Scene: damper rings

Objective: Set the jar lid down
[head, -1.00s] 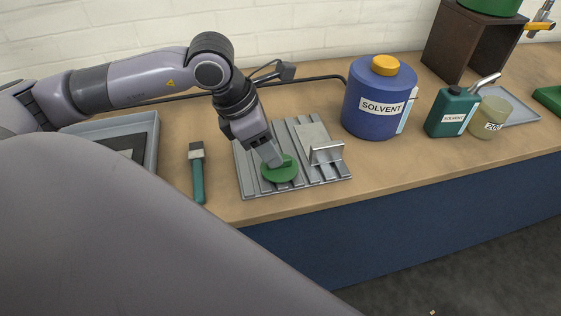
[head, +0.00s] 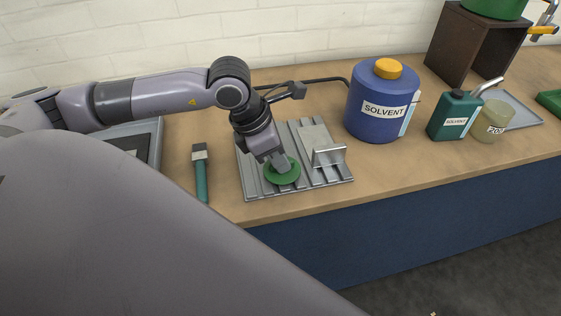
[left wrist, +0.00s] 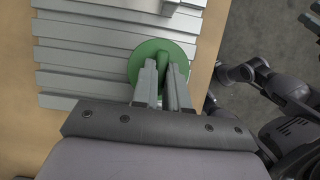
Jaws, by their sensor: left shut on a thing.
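The jar lid is a green disc (head: 284,177) with a raised grip bar across its middle. In the head view it is at the front middle of the grey slotted plate (head: 251,184). My left gripper (head: 279,167) points down from above and is shut on the lid's grip bar. The left wrist view also shows the lid (left wrist: 144,57) between my fingertips (left wrist: 165,72), over the slats near the plate's edge. I cannot tell whether the lid touches the plate.
A metal bracket (head: 329,155) stands on the plate right of the lid. A brush with a green handle (head: 201,178) lies left of the plate. A blue solvent drum (head: 375,115), a green solvent can (head: 453,117) and a beaker (head: 490,124) stand to the right.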

